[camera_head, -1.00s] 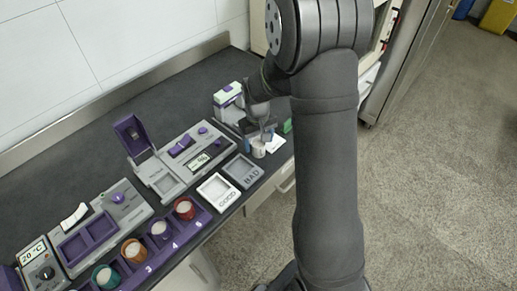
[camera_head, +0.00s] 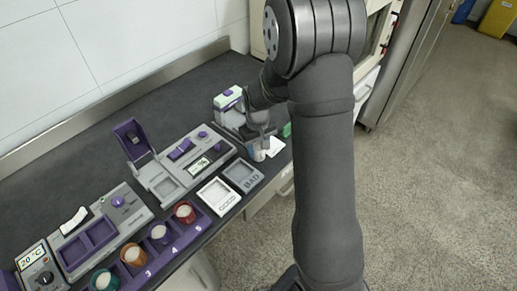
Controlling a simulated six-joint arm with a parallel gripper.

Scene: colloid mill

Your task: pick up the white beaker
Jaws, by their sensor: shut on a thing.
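The white beaker (camera_head: 259,155) is small in view, near the front edge of the dark bench, just behind the grey BAD tray. My gripper (camera_head: 261,144) points down over it and is shut on it. The fingers hide part of the beaker. I cannot tell whether its base touches the bench.
The BAD tray (camera_head: 246,173) and white GOOD tray (camera_head: 219,196) lie close in front. A grey machine with a raised purple lid (camera_head: 131,138) stands left. A purple rack (camera_head: 188,232) holds several coloured cups.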

